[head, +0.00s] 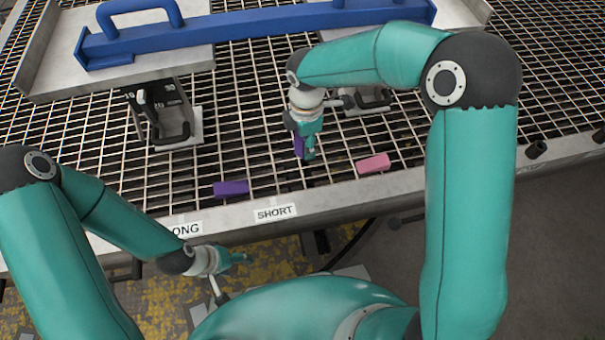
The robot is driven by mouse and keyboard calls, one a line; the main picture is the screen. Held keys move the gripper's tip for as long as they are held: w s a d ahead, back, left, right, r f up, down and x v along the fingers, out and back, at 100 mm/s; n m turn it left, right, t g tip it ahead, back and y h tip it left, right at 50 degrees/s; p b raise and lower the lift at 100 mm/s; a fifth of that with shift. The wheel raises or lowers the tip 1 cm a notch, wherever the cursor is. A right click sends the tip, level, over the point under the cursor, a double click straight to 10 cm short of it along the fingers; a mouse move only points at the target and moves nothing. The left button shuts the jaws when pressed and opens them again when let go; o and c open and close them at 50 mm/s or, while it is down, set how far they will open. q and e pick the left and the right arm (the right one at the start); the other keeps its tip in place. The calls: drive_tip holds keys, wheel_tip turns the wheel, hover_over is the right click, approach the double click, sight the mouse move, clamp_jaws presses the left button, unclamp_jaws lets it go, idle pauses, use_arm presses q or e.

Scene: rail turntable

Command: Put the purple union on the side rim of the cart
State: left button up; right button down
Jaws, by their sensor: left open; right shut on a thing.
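My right gripper (306,150) is shut on a purple union (299,145), held pointing down over the grating of the cart, behind its front rim; the fingers hide part of it. A second purple piece (231,188) lies on the grating close to the rim, to the left. The cart's metal side rim (340,196) runs along the near edge and carries a SHORT label (276,212) and a partly hidden label ending in ONG (187,230). My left gripper (236,258) is open and empty, on the near side of the rim, over the floor.
A pink piece (373,164) lies on the grating near the rim, right of my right gripper. A blue handled bar (240,35) spans pale plates at the back. A dark clamp (165,115) stands at the left, another (370,101) behind my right gripper.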

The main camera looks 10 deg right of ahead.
drive_tip(key=b, duration=0.2)
hover_over(305, 176)
wheel_tip(305, 176, down, 8)
drive_tip(key=shift+r, duration=0.25)
use_arm(q)
drive_tip(key=shift+f+b, duration=1.1)
drive_tip(key=shift+f, duration=1.35)
use_arm(e)
drive_tip(key=shift+f, duration=2.8)
drive_tip(key=shift+f, duration=0.15)
drive_tip(key=c, duration=0.6)
unclamp_jaws()
use_arm(q)
drive_tip(key=shift+f, duration=0.15)
use_arm(e)
wheel_tip(305, 176, up, 12)
drive_tip(key=p, duration=0.5)
drive_tip(key=shift+r, duration=0.2)
use_arm(q)
wheel_tip(305, 176, up, 5)
drive_tip(key=shift+r, duration=0.1)
